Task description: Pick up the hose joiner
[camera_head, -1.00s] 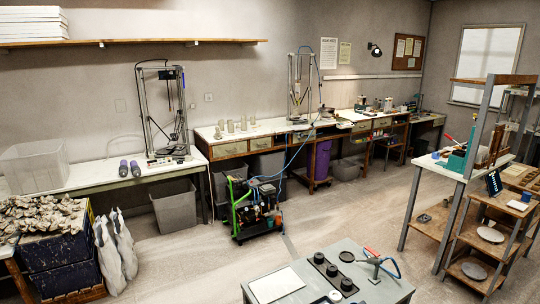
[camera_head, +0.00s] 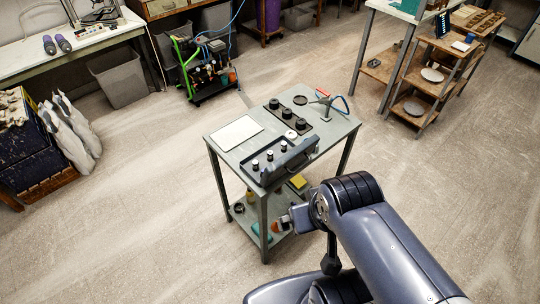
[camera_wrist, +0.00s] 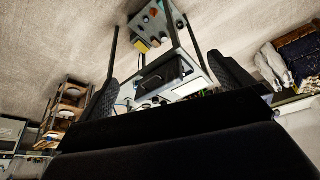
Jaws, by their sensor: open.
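I cannot pick out the hose joiner for certain in either view. A small grey cart (camera_head: 222,137) stands in the middle of the head view. On its top, a dark tray (camera_head: 268,175) holds several small dark, pale-topped cylinders. Behind it is a black strip with round black pieces (camera_head: 283,112). A stand with a red part and a blue hose (camera_head: 326,105) is at the far right corner. My gripper (camera_wrist: 168,72) is open and empty in the wrist view, its fingers wide apart with the cart seen beyond them.
A white sheet (camera_head: 236,132) lies on the cart's left side. The lower shelf holds a yellow block (camera_head: 298,181) and other small things. A wooden shelf unit (camera_head: 430,90) stands at the right. White bags (camera_head: 75,133) lean at the left.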

